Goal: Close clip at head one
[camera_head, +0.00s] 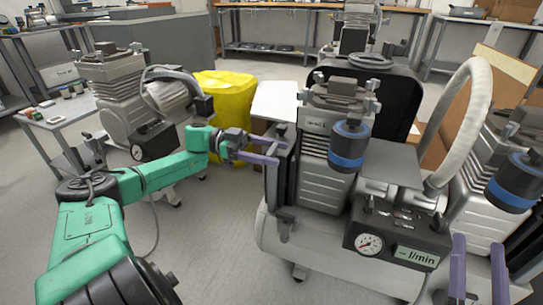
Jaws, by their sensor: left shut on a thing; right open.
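The middle compressor has a ribbed silver head (326,150) with a dark block on top and a blue-banded black filter (348,146) at its right. My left gripper (277,151) reaches in from the left. Its purple fingers are at the upper left side of this head, closed on a small part there that I take for the clip. The fingers hide most of that part, so its position is unclear. My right gripper (478,272) is at the bottom right, open and empty, in front of the right-hand head (484,203).
A pressure gauge (369,243) and an l/min display (416,257) sit on the compressor's front. A thick pale hose (466,110) arches at right. Another compressor (125,97) and a yellow bin (225,100) stand behind my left arm. Floor at lower centre-left is clear.

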